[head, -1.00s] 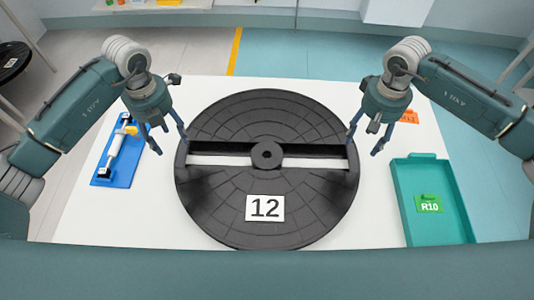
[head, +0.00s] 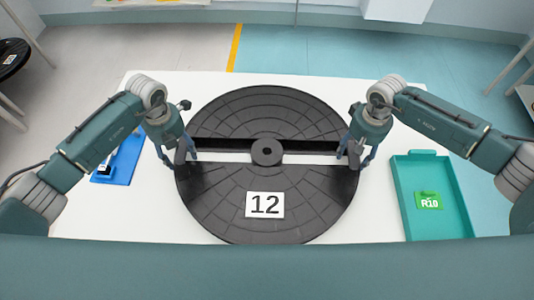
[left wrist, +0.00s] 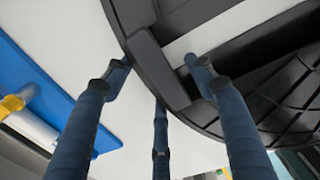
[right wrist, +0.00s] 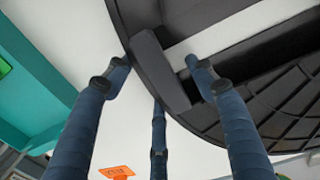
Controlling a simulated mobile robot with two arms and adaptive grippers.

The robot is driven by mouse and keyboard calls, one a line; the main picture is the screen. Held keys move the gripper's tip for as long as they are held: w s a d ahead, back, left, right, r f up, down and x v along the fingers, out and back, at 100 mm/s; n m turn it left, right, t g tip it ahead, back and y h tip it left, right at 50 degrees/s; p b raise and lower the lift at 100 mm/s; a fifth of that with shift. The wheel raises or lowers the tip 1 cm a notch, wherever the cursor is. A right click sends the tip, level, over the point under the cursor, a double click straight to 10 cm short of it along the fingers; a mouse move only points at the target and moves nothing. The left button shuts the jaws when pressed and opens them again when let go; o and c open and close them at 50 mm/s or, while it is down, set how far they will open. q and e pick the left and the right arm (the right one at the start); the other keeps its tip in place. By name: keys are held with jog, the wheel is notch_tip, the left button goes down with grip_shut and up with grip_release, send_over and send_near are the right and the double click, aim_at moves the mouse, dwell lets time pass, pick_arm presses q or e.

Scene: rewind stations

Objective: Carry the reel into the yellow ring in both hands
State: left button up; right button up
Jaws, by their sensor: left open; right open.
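The reel (head: 310,195) is a large black disc with a centre hub, a cross slot and a white label reading 12. It lies flat on the white table. My left gripper (head: 178,162) is open at the reel's left rim. In the left wrist view, its fingers stand on either side of a dark block on the reel's rim (left wrist: 158,68). My right gripper (head: 355,162) is open at the right rim, with its fingers likewise around a rim block (right wrist: 158,68). I cannot tell whether the fingers touch the reel. No yellow ring shows.
A teal tray (head: 403,205) with a green R10 tag (head: 429,201) is at the table's right. A blue board (head: 124,165) lies at the left, partly hidden by my arm. A yellow floor line (head: 235,48) runs beyond the table. An orange tag (right wrist: 117,172) shows.

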pick_arm(q)
grip_shut()
pick_arm(e)
grip_shut()
jog(key=shift+a, duration=0.1)
pick_arm(q)
jog(key=shift+d+r, duration=0.1)
jog(key=shift+r, duration=0.1)
pick_arm(e)
jog(key=shift+w+a+r, duration=0.1)
jog(key=shift+r, duration=0.1)
